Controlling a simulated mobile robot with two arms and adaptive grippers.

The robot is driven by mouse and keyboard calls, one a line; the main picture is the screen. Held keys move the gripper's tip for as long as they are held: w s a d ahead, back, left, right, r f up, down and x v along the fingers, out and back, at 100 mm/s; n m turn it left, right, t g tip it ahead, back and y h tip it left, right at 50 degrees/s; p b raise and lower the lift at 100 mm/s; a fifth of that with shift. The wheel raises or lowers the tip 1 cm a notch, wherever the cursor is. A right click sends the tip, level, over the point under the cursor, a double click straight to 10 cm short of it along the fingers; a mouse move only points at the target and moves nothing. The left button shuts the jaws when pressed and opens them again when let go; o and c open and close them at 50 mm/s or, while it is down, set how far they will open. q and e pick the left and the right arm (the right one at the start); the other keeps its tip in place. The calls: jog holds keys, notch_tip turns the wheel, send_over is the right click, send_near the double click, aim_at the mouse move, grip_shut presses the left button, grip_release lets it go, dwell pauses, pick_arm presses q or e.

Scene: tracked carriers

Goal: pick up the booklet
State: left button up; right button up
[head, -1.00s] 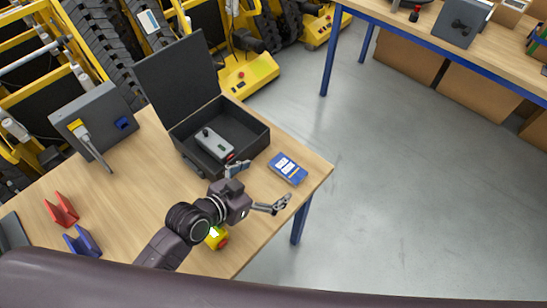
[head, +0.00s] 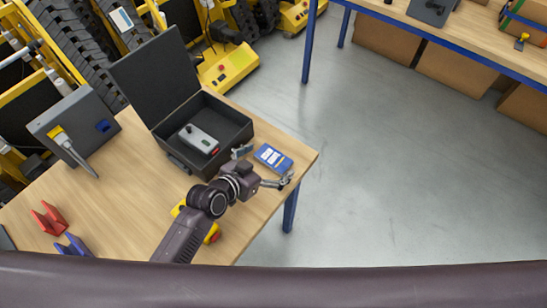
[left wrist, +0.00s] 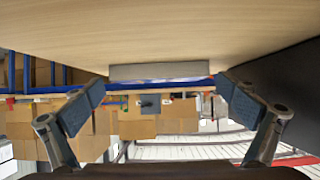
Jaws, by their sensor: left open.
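The blue booklet (head: 273,158) with white print lies flat on the wooden table near its right corner. My left gripper (head: 263,168) is open and empty just in front of the booklet, one finger towards the black case and one towards the table edge. In the left wrist view the picture is upside down. There the booklet's pale edge (left wrist: 158,71) shows end-on against the table, centred between the spread fingers (left wrist: 160,90), with a gap left between. My right gripper is not in view.
An open black case (head: 240,128) holding a grey device (head: 199,139) stands close beside the gripper. A yellow-and-red item (head: 213,234) lies partly hidden under my left arm. Red (head: 48,218) and blue (head: 73,246) holders stand at the left. Right of the table is open floor.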

pick_arm(q)
jog(key=shift+c, duration=0.3)
jog(key=c, duration=1.2)
jog(key=shift+r, duration=0.1)
jog(key=shift+c, duration=0.2)
